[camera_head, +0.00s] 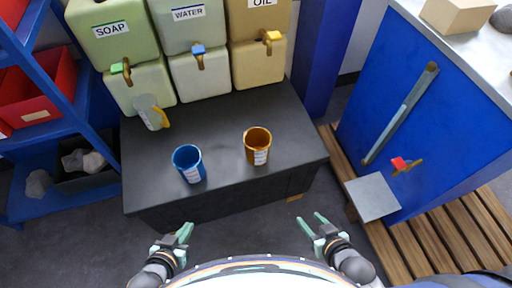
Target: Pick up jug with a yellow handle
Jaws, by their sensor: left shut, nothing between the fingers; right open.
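The jug with a yellow handle (149,112) is pale grey. It stands at the back left of the dark table, below the green tap of the soap container, with its yellow handle on its right side. My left gripper (185,230) is shut and empty, in front of the table's near edge and well short of the jug. My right gripper (317,221) is open and empty, also in front of the table, further right. Neither gripper touches anything.
A blue cup (188,164) and an orange-brown cup (257,146) stand on the dark table (222,122). Containers labelled soap (112,32), water (188,16) and oil (259,18) line its back. A blue shelf (55,140) stands left, a blue cabinet (420,110) right.

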